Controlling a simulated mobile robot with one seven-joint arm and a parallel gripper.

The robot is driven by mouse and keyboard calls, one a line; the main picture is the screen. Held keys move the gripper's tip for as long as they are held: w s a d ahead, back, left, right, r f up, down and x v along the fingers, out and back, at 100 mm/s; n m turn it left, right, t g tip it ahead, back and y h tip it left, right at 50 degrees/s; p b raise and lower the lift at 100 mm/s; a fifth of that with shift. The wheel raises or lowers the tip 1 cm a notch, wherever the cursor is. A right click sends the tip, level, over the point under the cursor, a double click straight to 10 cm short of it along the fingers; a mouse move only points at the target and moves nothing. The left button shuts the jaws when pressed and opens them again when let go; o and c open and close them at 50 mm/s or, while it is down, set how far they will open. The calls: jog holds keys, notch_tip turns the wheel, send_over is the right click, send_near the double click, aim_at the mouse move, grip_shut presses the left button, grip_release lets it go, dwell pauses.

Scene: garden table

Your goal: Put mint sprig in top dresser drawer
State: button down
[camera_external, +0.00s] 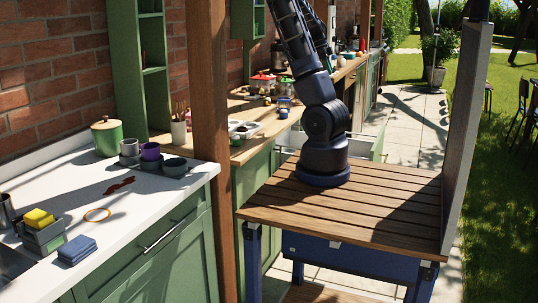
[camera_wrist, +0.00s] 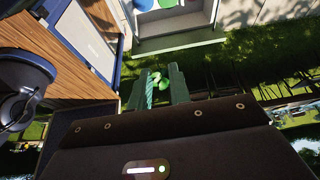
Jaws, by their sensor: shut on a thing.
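My gripper (camera_wrist: 163,84) shows in the wrist view with its two green fingers close together. It is shut on a small bright green leafy thing, which looks like the mint sprig (camera_wrist: 158,84). Beyond the fingertips, at the top of the wrist view, is an open drawer (camera_wrist: 180,44) with a pale inside and a grey-green front. The sprig is apart from it in the picture. In the external view my arm runs up out of the frame, so my gripper and the sprig are out of sight there. A pale open drawer (camera_external: 366,146) shows partly behind my arm.
Blue and green round things (camera_wrist: 143,4) show at the top edge by the drawer. In the external view a wooden post (camera_external: 210,120) stands left of my arm. The white counter (camera_external: 130,205) holds cups, sponges and a green canister (camera_external: 107,138). The wooden counter behind holds jars and bowls.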

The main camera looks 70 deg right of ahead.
jog(key=f, duration=3.3)
jog(key=s+f, duration=0.1)
jog(key=f, duration=1.6)
jog(key=shift+a+f, duration=0.1)
jog(key=shift+f, duration=0.1)
jog(key=shift+f, duration=0.1)
jog(key=c, duration=1.3)
grip_release()
jog(key=v, duration=1.2)
